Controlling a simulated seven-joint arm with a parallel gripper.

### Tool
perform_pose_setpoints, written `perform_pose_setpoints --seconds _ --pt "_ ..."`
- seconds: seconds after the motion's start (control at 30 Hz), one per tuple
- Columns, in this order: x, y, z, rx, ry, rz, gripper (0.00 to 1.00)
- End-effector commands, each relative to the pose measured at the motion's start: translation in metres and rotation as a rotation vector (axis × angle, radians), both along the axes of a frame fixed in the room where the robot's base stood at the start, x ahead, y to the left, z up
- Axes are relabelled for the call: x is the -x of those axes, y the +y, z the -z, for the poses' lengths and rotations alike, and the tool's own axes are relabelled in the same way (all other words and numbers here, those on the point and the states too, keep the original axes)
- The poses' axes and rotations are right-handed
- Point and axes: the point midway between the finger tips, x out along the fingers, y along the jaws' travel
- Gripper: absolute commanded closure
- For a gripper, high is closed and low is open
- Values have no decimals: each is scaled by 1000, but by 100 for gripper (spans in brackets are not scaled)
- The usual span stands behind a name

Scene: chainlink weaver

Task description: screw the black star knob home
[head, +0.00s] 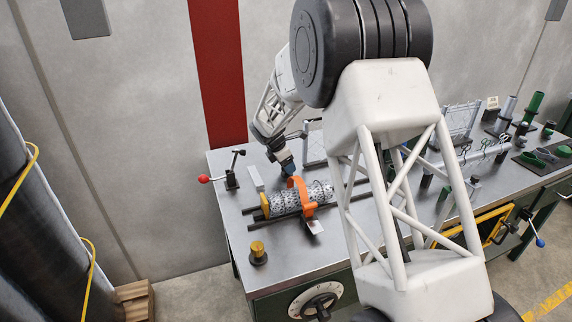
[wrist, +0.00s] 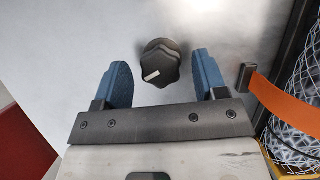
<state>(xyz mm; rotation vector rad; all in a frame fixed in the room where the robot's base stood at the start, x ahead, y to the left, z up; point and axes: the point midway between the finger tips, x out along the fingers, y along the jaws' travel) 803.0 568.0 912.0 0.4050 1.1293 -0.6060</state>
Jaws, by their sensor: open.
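The black star knob (wrist: 160,66) shows in the wrist view, with a white mark on its face. It stands over a plain grey surface. My gripper (wrist: 162,72) is open, with one blue finger to the left of the knob and one to the right. There is a visible gap on each side, wider on the right. The fingers do not appear to touch the knob. In the head view my gripper (head: 287,167) is over the back of the bench, behind the mesh roll. I cannot make out the knob there.
A mesh roll (head: 286,201) with an orange strap (head: 304,192) lies on dark rails; the strap (wrist: 283,108) is right of my gripper in the wrist view.

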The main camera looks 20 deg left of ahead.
Motion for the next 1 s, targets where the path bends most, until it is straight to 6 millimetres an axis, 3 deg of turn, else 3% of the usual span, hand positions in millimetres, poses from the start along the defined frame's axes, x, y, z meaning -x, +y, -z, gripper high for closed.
perform_pose_setpoints --seconds 0.33,0.63,1.0 --pt "-1 -1 2 0 0 0 36" --pt "-1 0 2 0 0 0 82" --pt "-1 0 1 1 -1 43 82"
